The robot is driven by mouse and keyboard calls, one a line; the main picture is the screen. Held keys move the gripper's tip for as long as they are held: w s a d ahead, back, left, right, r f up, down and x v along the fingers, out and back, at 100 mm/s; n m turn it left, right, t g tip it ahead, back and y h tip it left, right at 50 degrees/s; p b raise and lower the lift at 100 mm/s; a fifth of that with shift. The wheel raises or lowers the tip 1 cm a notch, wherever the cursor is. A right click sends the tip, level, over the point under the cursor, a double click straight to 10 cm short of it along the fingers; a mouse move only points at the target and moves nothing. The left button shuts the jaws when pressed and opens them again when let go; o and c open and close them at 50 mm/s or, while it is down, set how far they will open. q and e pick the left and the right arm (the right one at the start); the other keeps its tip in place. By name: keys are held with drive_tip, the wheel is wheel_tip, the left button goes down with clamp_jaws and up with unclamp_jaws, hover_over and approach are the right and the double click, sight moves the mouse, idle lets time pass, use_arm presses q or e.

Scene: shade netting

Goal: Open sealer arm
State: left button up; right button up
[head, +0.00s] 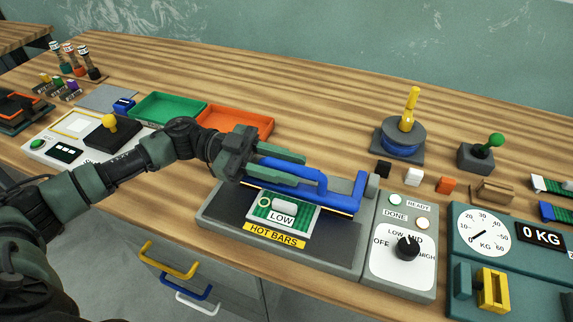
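The sealer (215,212) is a grey, dark-topped unit on the workbench with a yellow "HOT BARS" label. Its blue sealer arm (345,199) lies low along the back of the unit, joined to a blue upright at the right end. A green and white piece marked "LOW" (282,218) lies on the sealer in front of the arm. My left gripper (308,177) reaches in from the left. Its green fingers lie on either side of the blue handle bar (312,173). Whether they press on it cannot be told. My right gripper is not in view.
A control panel with a black knob (408,247) adjoins the sealer's right side. A scale (483,234) stands farther right. Green (168,106) and orange (236,120) trays lie behind my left arm. Small blocks and a yellow-handled stand (408,112) sit behind the panel. The back middle is clear.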

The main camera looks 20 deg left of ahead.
use_arm(q)
clamp_jaws()
drive_tip(key=shift+r, duration=0.1)
idle(1.1)
